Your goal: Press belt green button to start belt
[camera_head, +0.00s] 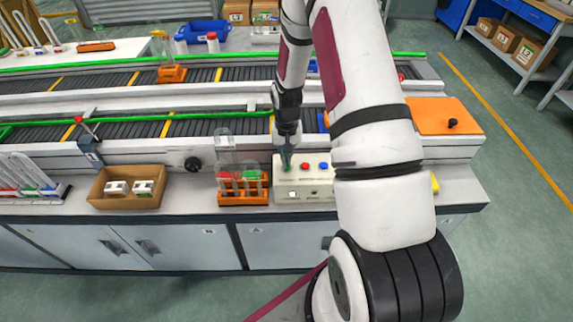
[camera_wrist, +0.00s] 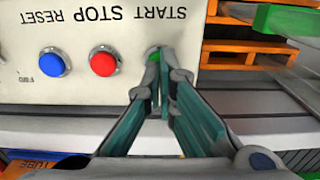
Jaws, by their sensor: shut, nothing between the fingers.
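The control box (camera_head: 303,190) is a cream box on the front counter, and its panel (camera_wrist: 105,80) fills the upper left of the wrist view. It carries the green START button (camera_wrist: 154,55), a red STOP button (camera_wrist: 103,61) and a blue RESET button (camera_wrist: 52,62). The red (camera_head: 305,166) and blue (camera_head: 322,165) buttons also show in the head view. My gripper (camera_wrist: 163,78) is shut and empty, with its tips at the green button, partly covering it. I cannot tell whether they touch it. In the head view my gripper (camera_head: 287,158) points down over the box's left end.
An orange rack with glass tubes (camera_head: 243,190) stands close to the left of the box. A cardboard tray (camera_head: 128,188) is farther left. The conveyor belt (camera_head: 140,128) runs behind the box. An orange plate with a black knob (camera_head: 440,115) lies to the right.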

